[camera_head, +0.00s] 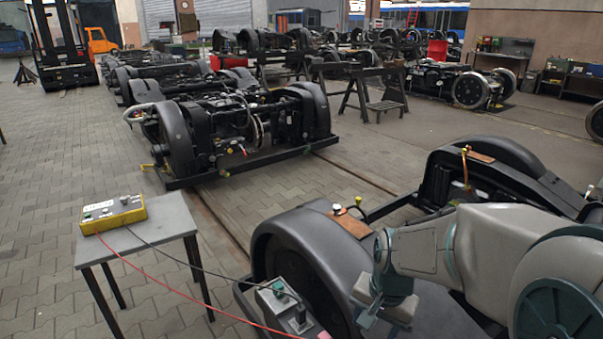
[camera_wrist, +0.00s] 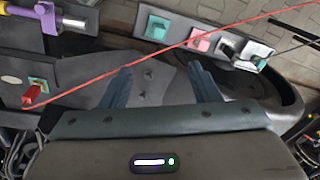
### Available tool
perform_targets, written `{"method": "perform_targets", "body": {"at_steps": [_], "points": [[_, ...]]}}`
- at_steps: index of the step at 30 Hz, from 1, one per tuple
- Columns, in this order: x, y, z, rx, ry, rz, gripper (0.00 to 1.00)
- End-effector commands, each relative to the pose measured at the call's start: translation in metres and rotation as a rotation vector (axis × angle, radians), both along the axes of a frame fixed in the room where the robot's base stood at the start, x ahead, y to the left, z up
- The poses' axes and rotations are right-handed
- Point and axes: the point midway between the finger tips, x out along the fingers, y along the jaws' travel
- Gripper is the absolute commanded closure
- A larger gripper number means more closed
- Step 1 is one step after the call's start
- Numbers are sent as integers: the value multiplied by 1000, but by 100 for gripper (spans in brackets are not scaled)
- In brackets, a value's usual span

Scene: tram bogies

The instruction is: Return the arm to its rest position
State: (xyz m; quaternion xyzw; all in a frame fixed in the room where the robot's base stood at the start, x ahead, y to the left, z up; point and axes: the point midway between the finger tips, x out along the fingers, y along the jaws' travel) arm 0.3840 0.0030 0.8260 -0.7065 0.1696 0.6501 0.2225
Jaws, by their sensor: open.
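My arm (camera_head: 430,248) reaches in from the right in the head view, above the near bogie. My gripper (camera_head: 383,305) points down close to that bogie's dark rounded cover (camera_head: 310,245). In the wrist view my gripper (camera_wrist: 162,72) shows two blue-grey fingers spread apart with nothing between them. A grey control box (camera_head: 288,308) stands just left of the gripper in the head view. In the wrist view a row of green, pink and black controls (camera_wrist: 200,40) lies beyond the fingertips. Whether the fingers touch anything below cannot be told.
A red cable (camera_head: 190,286) runs from the yellow control unit (camera_head: 113,213) on the small table (camera_head: 150,236) towards the grey box; it crosses the wrist view above the fingers. A brown plate (camera_head: 350,222) sits on the cover.

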Motion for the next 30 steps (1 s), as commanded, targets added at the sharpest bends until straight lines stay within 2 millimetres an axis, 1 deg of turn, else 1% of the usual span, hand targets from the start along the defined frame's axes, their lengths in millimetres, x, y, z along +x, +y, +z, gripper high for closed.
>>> {"method": "perform_targets", "body": {"at_steps": [1,3,5,6,9,12,15,18,30], "points": [[-9,0,40,-3,-24,52,44],[-21,0,71,-13,-50,131,44],[-32,-1,96,-27,-71,197,44],[-39,-1,112,-38,-86,241,44],[-57,-2,147,-68,-116,344,44],[-71,-3,173,-99,-138,427,44],[-81,-3,188,-126,-153,486,44],[-87,-2,195,-141,-158,521,44],[-89,-3,194,-145,-159,532,44]]}}
